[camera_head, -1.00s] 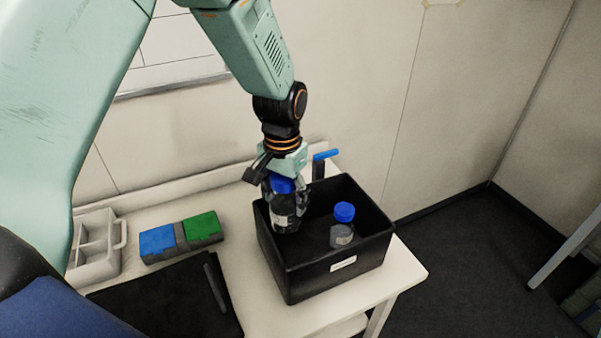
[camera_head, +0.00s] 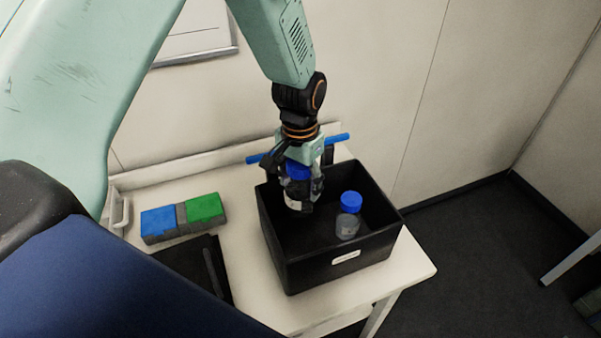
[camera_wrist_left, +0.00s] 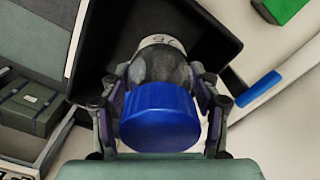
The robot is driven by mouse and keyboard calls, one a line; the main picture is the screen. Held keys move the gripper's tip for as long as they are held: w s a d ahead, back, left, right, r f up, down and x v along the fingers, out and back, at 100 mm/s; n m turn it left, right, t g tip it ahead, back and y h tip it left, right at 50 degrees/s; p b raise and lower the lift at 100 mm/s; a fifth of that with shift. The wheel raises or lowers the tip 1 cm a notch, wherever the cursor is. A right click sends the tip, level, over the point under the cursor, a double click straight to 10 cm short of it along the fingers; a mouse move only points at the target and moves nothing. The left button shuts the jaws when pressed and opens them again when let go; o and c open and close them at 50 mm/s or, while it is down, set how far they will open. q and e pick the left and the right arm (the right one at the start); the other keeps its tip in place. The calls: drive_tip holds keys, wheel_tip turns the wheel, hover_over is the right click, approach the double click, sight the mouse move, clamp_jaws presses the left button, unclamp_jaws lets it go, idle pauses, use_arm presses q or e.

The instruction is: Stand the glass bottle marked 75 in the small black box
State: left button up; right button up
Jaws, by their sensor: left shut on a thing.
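The glass bottle marked 75 has a blue cap and a dark body with a white label. My left gripper (camera_head: 303,185) is shut on this bottle (camera_head: 297,172) and holds it upright over the left part of the small black box (camera_head: 330,268). In the left wrist view the bottle's cap (camera_wrist_left: 160,117) sits between the fingers, and a label reading 75 shows beyond it. The bottle's lower end is inside the box opening; whether it touches the floor cannot be told. My right gripper is not in view.
A second blue-capped clear bottle (camera_head: 347,222) stands in the right part of the box. A blue-handled thing (camera_head: 338,139) lies behind the box.

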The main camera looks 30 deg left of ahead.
use_arm(q)
wheel_tip(320, 180, down, 4)
drive_tip(key=b, duration=0.3)
drive_tip(key=shift+s+a+f, duration=0.15)
drive_tip(key=shift+f, duration=0.05)
drive_tip(key=shift+s+f+b, duration=0.1)
drive_tip(key=shift+f+b, duration=0.25)
drive_tip(key=shift+b, duration=0.05)
drive_tip(key=shift+f, duration=0.35)
wheel_tip(320, 180, down, 10)
drive_tip(key=b, duration=0.5)
drive_tip(key=shift+w+r, duration=0.2)
drive_tip(key=shift+w+f, duration=0.1)
drive_tip(key=shift+f, duration=0.2)
